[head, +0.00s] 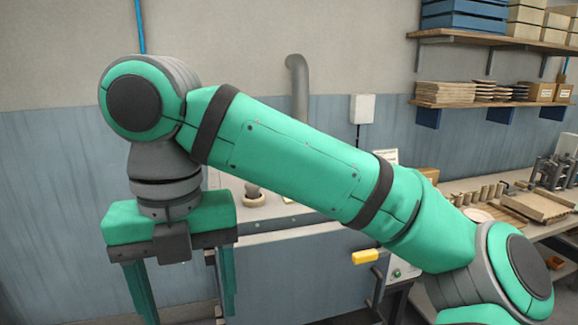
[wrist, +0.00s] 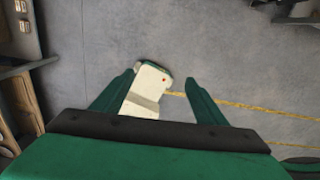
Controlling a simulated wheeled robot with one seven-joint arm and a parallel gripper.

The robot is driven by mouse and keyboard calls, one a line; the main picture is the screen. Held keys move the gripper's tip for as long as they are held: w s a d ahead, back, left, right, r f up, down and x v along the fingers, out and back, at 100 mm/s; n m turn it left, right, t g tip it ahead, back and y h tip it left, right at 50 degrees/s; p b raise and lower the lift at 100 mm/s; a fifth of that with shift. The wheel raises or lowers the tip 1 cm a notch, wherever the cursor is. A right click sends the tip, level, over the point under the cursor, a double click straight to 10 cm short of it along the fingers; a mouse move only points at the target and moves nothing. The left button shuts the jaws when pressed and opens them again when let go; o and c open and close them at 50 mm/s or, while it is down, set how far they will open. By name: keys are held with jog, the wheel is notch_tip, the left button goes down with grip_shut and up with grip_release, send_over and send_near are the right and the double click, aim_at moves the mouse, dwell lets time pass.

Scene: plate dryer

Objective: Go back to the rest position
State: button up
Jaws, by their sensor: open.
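My gripper (head: 182,292) is at the lower left of the head view and points down at the end of my green arm. Its two fingers are spread apart, with nothing visible held between them. In the wrist view my gripper (wrist: 160,80) also shows open, its fingers apart above the grey floor (wrist: 240,50). The lower ends of the fingers run close to the bottom edge of the head view.
A blue-grey machine (head: 310,268) with a yellow handle (head: 365,257) stands behind my arm, partly hidden. A workbench with a wooden tray (head: 540,205) is at right. A stocked wall shelf (head: 470,104) hangs above. Yellow lines (wrist: 250,105) mark the floor.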

jog(key=w+a+f+m+t+y, duration=0.1)
jog(key=w+a+f+m+y, duration=0.35)
jog(key=a+y, duration=0.35)
jog(key=w+a+f+m+t+y, duration=0.1)
jog(key=w+a+f+m+y, duration=0.2)
jog(key=w+a+m+y, duration=0.35)
jog(key=w+d+f+m+t+h, duration=0.1)
jog(key=w+d+f+m+t, duration=0.2)
jog(key=f+m+t, duration=0.5)
jog(key=w+d+f+m+t+h, duration=0.15)
jog(key=d+f+m+t, duration=0.3)
jog(key=f+m, duration=0.55)
jog(key=s+d+f+m+t+h, duration=0.1)
jog(key=s+d+f+m+h, duration=0.5)
jog(key=f, duration=0.3)
jog(key=s+d+f+m+t+h, duration=0.1)
jog(key=s+d+f+m+h, duration=0.35)
jog(key=s+f, duration=0.4)
jog(key=s+d+f+h, duration=0.1)
jog(key=s+d, duration=0.3)
jog(key=s, duration=0.7)
jog(key=s+d+f+g, duration=0.1)
jog(key=s+d, duration=0.4)
jog(key=s, duration=0.5)
jog(key=shift+s+f+h, duration=0.15)
jog(key=shift+s+h, duration=0.2)
